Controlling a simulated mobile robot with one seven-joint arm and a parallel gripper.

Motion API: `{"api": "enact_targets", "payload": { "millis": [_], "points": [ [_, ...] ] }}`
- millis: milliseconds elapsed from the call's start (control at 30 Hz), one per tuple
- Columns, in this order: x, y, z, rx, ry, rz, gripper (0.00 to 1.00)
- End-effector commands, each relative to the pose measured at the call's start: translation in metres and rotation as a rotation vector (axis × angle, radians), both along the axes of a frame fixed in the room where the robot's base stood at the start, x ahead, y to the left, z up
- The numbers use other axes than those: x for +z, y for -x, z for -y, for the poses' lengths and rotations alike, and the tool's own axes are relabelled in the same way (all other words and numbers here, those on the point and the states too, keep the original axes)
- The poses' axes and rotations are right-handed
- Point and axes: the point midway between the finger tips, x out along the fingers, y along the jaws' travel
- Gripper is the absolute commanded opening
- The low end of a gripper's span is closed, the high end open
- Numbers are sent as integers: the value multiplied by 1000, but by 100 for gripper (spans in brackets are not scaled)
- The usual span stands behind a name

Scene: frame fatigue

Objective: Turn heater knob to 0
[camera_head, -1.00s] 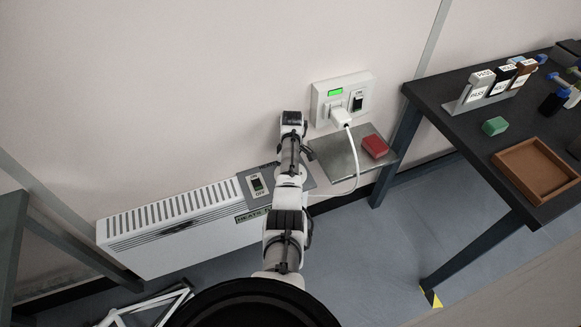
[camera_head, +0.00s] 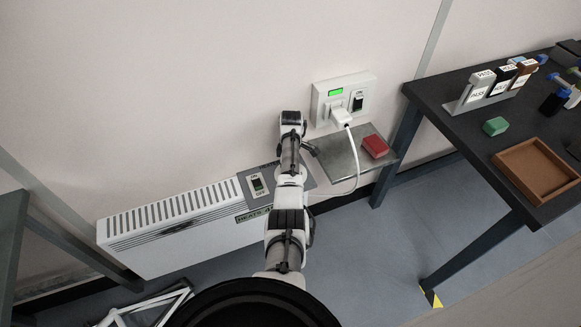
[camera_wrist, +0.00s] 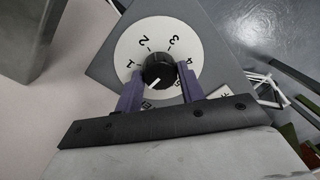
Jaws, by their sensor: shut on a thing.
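The black heater knob (camera_wrist: 157,68) sits in the middle of a round white dial (camera_wrist: 128,48) in the wrist view. The numbers 1 to 5 show around it, and the lower part of the dial is partly hidden by my gripper. The knob's white pointer line aims to the lower left, towards a mark near the bottom of the dial. My gripper (camera_wrist: 160,80) has its two purple fingers on either side of the knob, shut on it. In the head view my arm hides the knob and the fingers. The white heater (camera_head: 180,228) is on the wall, left of my arm.
An on/off switch (camera_head: 257,185) is on the grey panel beside my arm. A plugged-in white cable (camera_head: 355,160) hangs over a small metal shelf (camera_head: 340,165) with a red block (camera_head: 375,146). A dark table (camera_head: 445,125) stands at the right.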

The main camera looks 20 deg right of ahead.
Motion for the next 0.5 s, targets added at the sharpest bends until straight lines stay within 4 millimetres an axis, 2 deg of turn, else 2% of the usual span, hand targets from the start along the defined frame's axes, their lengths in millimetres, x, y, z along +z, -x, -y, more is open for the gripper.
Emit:
{"api": "enact_targets", "payload": {
  "millis": [33, 200, 500],
  "points": [
    [1, -1, 0, 2, 0, 1, 40],
    [1, 0, 0, 1, 0, 1, 60],
    [2, -1, 0, 0, 1, 1, 60]
  ]
}}
